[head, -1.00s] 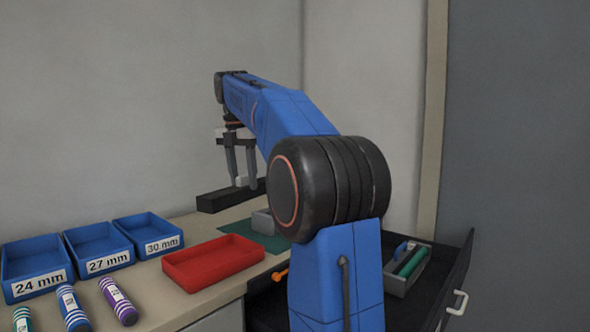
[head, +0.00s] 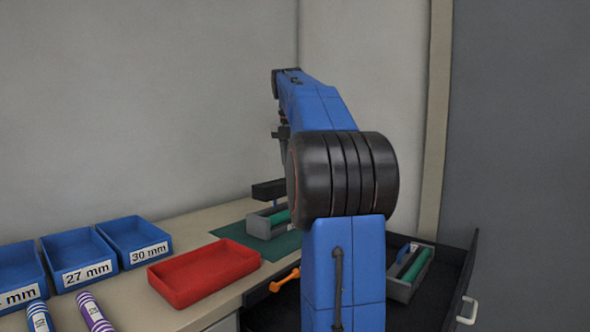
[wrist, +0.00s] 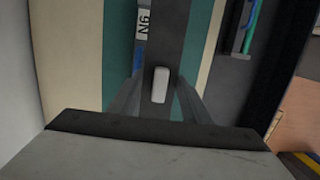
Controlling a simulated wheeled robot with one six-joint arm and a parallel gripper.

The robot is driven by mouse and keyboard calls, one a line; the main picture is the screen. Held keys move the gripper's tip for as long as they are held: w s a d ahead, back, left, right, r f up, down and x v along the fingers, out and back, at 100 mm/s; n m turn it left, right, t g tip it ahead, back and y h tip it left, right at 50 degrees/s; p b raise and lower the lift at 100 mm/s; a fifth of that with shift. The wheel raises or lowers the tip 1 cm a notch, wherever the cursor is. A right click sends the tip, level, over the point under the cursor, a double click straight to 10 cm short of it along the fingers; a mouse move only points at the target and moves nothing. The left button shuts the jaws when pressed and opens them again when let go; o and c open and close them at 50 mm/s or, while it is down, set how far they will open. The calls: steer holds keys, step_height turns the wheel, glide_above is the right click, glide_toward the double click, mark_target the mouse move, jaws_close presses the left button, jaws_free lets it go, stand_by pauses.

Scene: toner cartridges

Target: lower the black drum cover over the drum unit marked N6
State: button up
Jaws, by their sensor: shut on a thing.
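My gripper (wrist: 160,88) is shut on the pale handle (wrist: 160,76) of the black drum cover (wrist: 165,30). In the head view the cover (head: 268,189) hangs level above a grey drum unit (head: 258,226) with a green drum, with a gap between them. That unit stands on the green mat. In the wrist view a label reading N6 (wrist: 143,25) shows at the cover's left edge; the cover hides most of the unit below. My arm hides the right end of cover and unit in the head view.
A red tray (head: 205,271) sits in front of the mat. Blue bins (head: 135,241) and striped tubes (head: 92,312) stand at left. The open dark drawer (head: 448,290) at right holds another grey unit with a green drum (head: 416,264) and an orange tool (head: 284,280).

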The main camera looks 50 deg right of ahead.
steer(key=shift+f, duration=4.05)
steer(key=shift+f, duration=0.1)
steer(key=o, duration=1.1)
steer(key=a+r, duration=0.1)
steer(key=r, duration=1)
steer(key=a+r, duration=0.1)
steer(key=r, duration=0.5)
steer(key=shift+s+a+r, duration=0.2)
steer(key=shift+a, duration=0.1)
